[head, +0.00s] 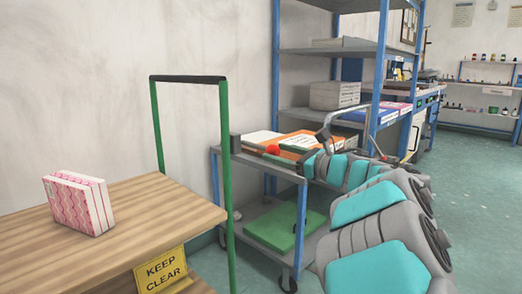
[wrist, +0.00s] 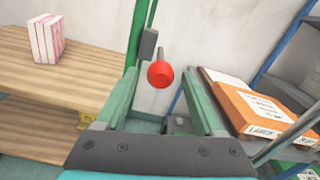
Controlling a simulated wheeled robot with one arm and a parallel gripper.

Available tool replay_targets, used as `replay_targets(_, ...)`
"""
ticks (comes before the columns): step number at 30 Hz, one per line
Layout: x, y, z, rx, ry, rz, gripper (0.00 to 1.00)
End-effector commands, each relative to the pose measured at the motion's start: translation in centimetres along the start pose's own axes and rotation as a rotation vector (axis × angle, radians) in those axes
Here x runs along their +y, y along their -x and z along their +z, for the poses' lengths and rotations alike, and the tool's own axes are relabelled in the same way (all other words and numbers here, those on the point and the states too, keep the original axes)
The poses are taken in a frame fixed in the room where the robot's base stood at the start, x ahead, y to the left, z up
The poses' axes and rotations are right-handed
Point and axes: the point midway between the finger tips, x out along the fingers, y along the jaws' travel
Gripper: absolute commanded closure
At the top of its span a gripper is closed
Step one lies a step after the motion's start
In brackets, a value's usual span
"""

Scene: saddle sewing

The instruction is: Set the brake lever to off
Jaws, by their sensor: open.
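The brake lever has a red ball knob (head: 272,150) on a short arm. It comes out of a dark grey box (head: 236,144) on the green post of the wooden cart, and points roughly level toward the right in the head view. In the wrist view the knob (wrist: 160,76) shows between the green fingers of my gripper (wrist: 161,88), near their tips, with the dark box (wrist: 149,43) beyond it. My gripper is open, with a gap on each side of the knob in that view. I cannot tell whether the fingertips reach past the knob. No on or off marking is readable.
A grey trolley (head: 255,165) with orange and green folders stands close right of the lever. Blue-framed shelves (head: 277,60) rise behind.

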Motion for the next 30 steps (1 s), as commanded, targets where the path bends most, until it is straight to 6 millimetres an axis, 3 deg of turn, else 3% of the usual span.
replay_targets(16,-0.1,-6.7,0.1,0.000,-0.005,-0.001,0.30)
replay_targets(30,-0.2,-7.7,0.1,0.001,-0.005,-0.004,0.31)
